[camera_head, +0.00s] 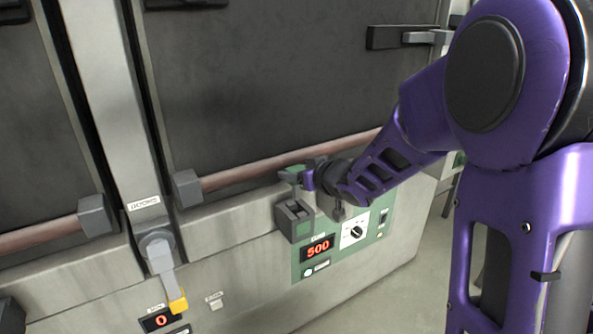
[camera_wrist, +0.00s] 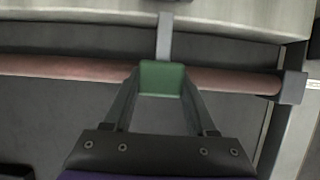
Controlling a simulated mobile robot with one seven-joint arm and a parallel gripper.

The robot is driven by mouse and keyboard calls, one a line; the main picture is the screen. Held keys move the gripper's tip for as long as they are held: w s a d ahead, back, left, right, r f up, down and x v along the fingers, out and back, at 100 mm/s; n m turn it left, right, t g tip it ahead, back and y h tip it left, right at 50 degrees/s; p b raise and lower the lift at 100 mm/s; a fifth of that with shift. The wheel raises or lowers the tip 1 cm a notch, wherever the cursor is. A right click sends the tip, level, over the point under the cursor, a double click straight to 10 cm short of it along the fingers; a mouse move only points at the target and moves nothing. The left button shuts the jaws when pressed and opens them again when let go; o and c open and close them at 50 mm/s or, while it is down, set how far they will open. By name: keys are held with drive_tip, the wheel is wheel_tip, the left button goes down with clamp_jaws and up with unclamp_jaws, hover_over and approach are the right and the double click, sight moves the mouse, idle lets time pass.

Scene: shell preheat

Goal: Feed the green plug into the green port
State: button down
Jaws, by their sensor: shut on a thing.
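The green plug (camera_wrist: 162,78) is between the two fingers of my gripper (camera_wrist: 162,92) in the wrist view. A flat grey prong extends from it toward the top of that picture. In the head view the green plug (camera_head: 291,172) shows at the tip of my gripper (camera_head: 304,177). My gripper is shut on the plug.
A reddish horizontal bar (camera_head: 240,175) runs behind my gripper along the grey doors. The green control panel (camera_head: 328,262) has a red display reading 500 and a knob. A grey lever (camera_head: 162,262) with a yellow tip is to the left.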

sight(298, 198)
drive_tip(key=shift+f+b, duration=2.95)
drive_tip(key=shift+f, duration=0.8)
drive_tip(key=shift+c, duration=0.6)
unclamp_jaws()
drive_tip(key=p+v, duration=0.8)
drive_tip(key=v, duration=0.9)
drive_tip(key=shift+s+d, duration=0.15)
drive_tip(key=shift+d, duration=0.05)
drive_tip(key=shift+r, duration=0.1)
